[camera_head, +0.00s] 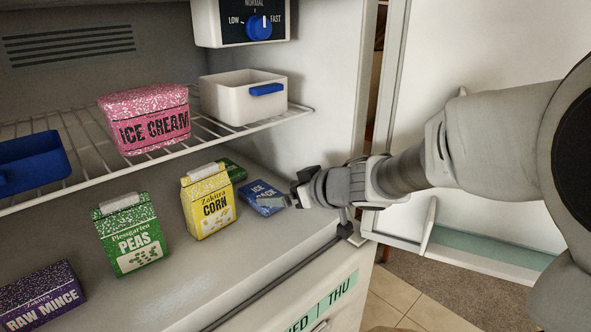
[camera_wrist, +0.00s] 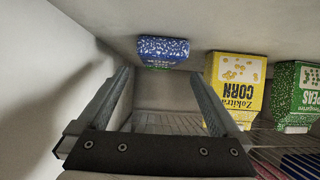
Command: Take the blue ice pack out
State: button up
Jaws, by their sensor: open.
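That view looks upside down, with the corn carton (camera_wrist: 236,85) right of the ice pack.
A green peas carton (camera_head: 130,234) and a purple raw mince box (camera_head: 42,296) stand further left. The wire shelf (camera_head: 78,150) above holds a pink ice cream box (camera_head: 147,118) and a white bin (camera_head: 243,98). The open door (camera_head: 478,60) is at right.

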aim_at(264, 193)
jog(key=x, duration=0.2)
jog(key=shift+w+a+f, duration=0.1)
jog(key=shift+w+a, duration=0.1)
jog(key=b+x, duration=0.1)
jog(key=x, duration=0.4)
jog(key=shift+a+b, duration=0.15)
jog(key=shift+b, duration=0.2)
jog(key=c, duration=1.3)
